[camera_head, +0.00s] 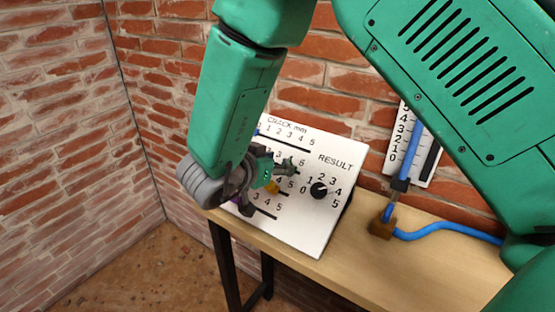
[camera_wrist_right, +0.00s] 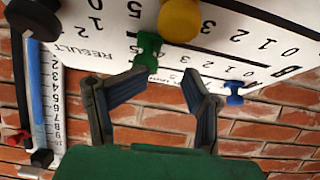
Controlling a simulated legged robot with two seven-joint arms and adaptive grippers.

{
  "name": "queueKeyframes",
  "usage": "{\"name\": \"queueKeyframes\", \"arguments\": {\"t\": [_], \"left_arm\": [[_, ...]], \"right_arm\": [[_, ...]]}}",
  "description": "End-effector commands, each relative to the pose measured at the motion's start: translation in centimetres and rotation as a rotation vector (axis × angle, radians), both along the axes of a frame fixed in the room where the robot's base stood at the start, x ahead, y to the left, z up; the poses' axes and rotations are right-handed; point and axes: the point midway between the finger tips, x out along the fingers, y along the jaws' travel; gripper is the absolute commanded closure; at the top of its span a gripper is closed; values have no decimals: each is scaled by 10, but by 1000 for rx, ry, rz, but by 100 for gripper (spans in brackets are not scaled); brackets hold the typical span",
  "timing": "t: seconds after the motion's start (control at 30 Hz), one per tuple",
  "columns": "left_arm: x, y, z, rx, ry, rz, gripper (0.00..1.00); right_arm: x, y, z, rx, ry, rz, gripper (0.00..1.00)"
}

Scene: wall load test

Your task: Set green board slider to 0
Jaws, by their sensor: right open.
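The white slider board (camera_head: 318,225) leans on the bench top against the wall. In the right wrist view, the board is upside down and its green slider (camera_wrist_right: 148,50) sits near the RESULT end of its row, by a 5. My right gripper (camera_wrist_right: 164,74) is open, its fingertips just below the green slider in that view, with the slider nearer the left fingertip. Contact cannot be told. In the head view my right gripper (camera_head: 284,169) is over the middle rows and hides part of them. My left gripper is not in view.
A yellow slider (camera_wrist_right: 180,20) is close beside the green one; a blue slider (camera_wrist_right: 234,92) is farther off. The black RESULT dial (camera_head: 319,190) is right of the gripper.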

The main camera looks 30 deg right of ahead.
Motion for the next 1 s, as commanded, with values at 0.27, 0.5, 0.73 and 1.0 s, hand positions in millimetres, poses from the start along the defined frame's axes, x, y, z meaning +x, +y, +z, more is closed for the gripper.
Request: {"name": "queueKeyframes", "arguments": {"t": [0.27, 0.5, 0.73, 1.0], "left_arm": [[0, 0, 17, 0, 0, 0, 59], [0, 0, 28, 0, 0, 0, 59], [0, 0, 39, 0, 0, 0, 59], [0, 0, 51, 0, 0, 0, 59]], "right_arm": [[-7, 18, 11, -1, -1, 1, 59], [-13, 33, 17, -1, 0, 2, 59], [-19, 47, 22, 1, 0, 2, 59], [-25, 62, 30, 1, 1, 1, 59]]}}
